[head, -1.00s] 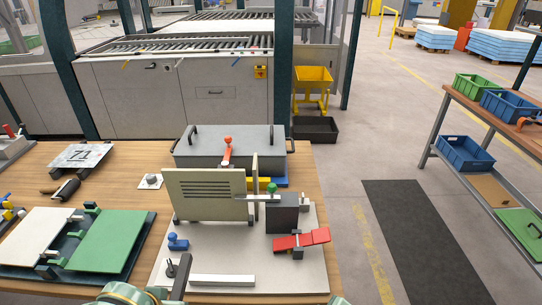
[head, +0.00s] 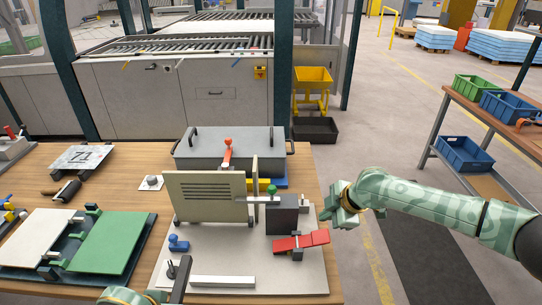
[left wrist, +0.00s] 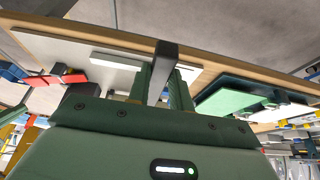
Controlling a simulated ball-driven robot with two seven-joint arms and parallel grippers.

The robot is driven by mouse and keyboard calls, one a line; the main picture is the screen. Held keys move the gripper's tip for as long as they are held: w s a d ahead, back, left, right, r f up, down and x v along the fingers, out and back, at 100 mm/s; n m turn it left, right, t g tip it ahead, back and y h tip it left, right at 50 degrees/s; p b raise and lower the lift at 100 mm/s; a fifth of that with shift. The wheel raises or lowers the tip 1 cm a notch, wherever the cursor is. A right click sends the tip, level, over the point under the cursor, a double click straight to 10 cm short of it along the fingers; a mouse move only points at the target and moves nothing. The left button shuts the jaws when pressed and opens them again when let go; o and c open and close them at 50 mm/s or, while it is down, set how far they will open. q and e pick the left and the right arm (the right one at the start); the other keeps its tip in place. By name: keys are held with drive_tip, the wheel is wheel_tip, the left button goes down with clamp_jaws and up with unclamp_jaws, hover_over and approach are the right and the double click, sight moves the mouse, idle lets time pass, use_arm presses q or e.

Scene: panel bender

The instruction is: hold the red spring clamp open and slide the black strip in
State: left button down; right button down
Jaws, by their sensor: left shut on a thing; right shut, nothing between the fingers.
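The red spring clamp (head: 302,240) sits with a dark block at the front right of the pale fixture plate (head: 235,278). It also shows at the left of the left wrist view (left wrist: 55,79). The black strip (head: 180,280) stands near the plate's front left edge in the head view. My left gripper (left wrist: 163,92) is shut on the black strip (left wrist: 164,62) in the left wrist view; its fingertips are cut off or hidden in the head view. My right gripper (head: 327,213) is shut and empty, just right of and above the clamp's red end, apparently apart from it.
An upright beige panel (head: 208,196), a dark block (head: 282,214) and a blue knob (head: 178,244) stand on the plate. A white bar (head: 222,281) lies at its front. A grey lidded box (head: 230,150) is behind. A green-and-white panel fixture (head: 105,243) lies left.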

sight(315, 233)
drive_tip(key=shift+w+f+b, duration=0.1)
drive_tip(key=shift+f+b, duration=2.7)
drive_tip(key=shift+f, duration=0.25)
drive_tip(key=shift+r, duration=0.1)
